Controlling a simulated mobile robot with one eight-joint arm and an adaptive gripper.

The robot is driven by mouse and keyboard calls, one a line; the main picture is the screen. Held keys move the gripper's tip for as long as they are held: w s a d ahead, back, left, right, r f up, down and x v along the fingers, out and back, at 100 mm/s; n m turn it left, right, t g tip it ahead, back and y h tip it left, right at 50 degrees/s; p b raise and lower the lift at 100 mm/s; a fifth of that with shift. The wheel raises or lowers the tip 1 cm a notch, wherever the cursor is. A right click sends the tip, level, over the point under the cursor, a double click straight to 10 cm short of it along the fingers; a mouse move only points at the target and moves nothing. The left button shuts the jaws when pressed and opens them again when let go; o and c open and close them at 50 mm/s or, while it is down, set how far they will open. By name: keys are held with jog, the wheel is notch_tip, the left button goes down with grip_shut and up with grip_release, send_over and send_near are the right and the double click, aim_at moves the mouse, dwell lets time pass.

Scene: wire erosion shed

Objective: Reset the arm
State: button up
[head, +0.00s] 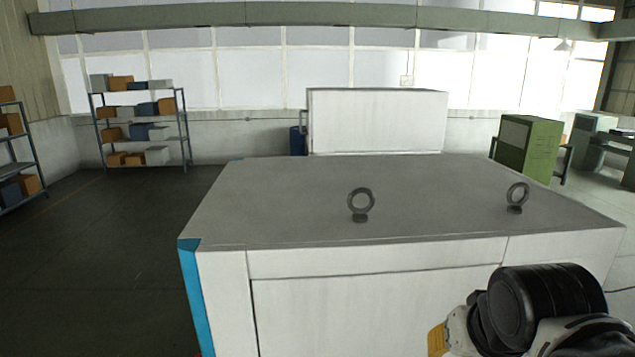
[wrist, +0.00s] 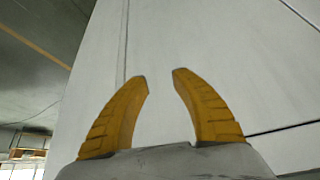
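My gripper (wrist: 160,75) shows in the wrist view with its two yellow fingers apart and nothing between them. Beyond the fingertips is the pale side of the machine cabinet (wrist: 220,40); I cannot tell how far off it is. In the head view, part of my arm is at the lower right, in front of the white cabinet (head: 350,262). Only a small yellow bit of the gripper shows there, at the picture's bottom edge.
The cabinet's grey top carries two lifting rings (head: 361,203) (head: 517,195). A white box-shaped unit (head: 375,120) stands behind it. Shelving (head: 140,130) is at the back left and a green machine (head: 528,147) at the right. The floor (head: 95,250) left of the cabinet is clear.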

jog(key=s+a+f+b, duration=0.1)
jog(key=f+b, duration=2.2)
jog(key=f, duration=0.3)
jog(key=s+a+f+n+b, duration=0.1)
jog(key=s+f+b, duration=0.1)
jog(key=f+b, duration=2.2)
notch_tip(320, 180, down, 3)
jog(key=shift+f+n+t+y, duration=0.1)
jog(key=shift+n+t+y, duration=0.2)
jog(key=shift+t, duration=0.1)
jog(key=shift+a, duration=0.1)
